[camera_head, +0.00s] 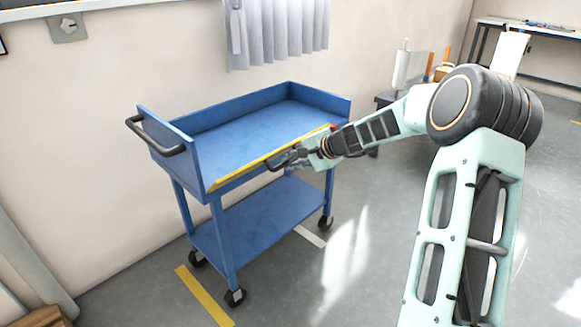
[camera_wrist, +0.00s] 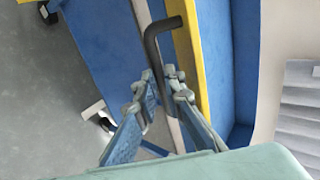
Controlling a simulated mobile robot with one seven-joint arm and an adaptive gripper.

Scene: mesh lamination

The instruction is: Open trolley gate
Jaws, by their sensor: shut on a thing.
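The blue trolley (camera_head: 265,222) stands against the wall, with an upper tray and a lower shelf. Its front gate has a yellow edge (camera_head: 240,173), also in the wrist view (camera_wrist: 190,50). The yellow edge runs low along the tray's front, well below the top of the left end panel; I cannot tell the gate's exact tilt. My gripper (camera_head: 296,160) is at the front of the gate. In the wrist view my gripper (camera_wrist: 161,76) is shut on the black gate handle (camera_wrist: 151,45), whose bent end stands clear beyond the fingertips. The fingers partly hide the handle.
A black push handle (camera_head: 154,138) sticks out from the trolley's left end. A yellow floor strip (camera_head: 203,297) lies in front. A dark stand with items (camera_head: 386,98) is behind my arm. Grey floor is open in front of the trolley.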

